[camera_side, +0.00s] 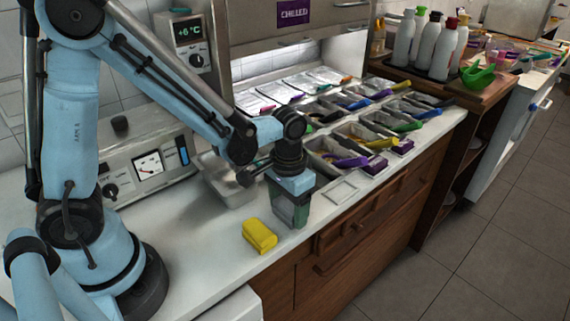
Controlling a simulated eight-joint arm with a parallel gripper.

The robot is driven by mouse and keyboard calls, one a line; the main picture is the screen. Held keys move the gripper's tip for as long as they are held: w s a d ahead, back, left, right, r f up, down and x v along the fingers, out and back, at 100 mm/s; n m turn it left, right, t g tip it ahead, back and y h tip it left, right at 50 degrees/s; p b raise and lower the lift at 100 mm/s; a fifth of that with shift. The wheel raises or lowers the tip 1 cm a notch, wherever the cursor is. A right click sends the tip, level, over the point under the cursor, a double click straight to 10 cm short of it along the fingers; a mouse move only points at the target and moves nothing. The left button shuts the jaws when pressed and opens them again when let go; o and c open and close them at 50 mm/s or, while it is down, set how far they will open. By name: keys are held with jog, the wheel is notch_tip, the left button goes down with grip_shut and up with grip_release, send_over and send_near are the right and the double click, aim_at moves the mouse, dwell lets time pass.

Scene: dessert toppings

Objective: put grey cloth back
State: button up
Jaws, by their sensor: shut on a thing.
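My gripper (291,213) points down just above or at the front part of the white counter. It is shut on a grey-green bundle, the grey cloth (287,211), which is partly hidden by the dark fingers. I cannot tell whether the cloth touches the counter. A folded yellow cloth (259,236) lies on the counter just left of my gripper, apart from it.
A steel tray (232,188) stands behind my gripper. Right of it are several topping bins with coloured scoops (351,162) and a flat white frame (341,192). Bottles (437,48) and a green bowl (478,75) stand farther right. The counter's front edge is close.

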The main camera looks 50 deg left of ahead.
aim_at(288, 204)
jog(key=shift+f, duration=0.3)
jog(key=shift+f, duration=0.2)
jog(key=o, duration=0.9)
jog(key=shift+r, duration=0.1)
notch_tip(288, 204, up, 12)
jog(key=shift+s+a+r+t, duration=0.25)
jog(key=shift+s+a+t, duration=0.5)
jog(key=shift+a+t, duration=0.35)
jog(key=shift+s+a+r+t, duration=0.3)
jog(key=shift+s+a+t, duration=0.55)
jog(key=shift+t, duration=0.45)
jog(key=shift+s+a+r+t, duration=0.25)
jog(key=shift+s+a+t, duration=0.45)
jog(key=shift+a+t, duration=0.4)
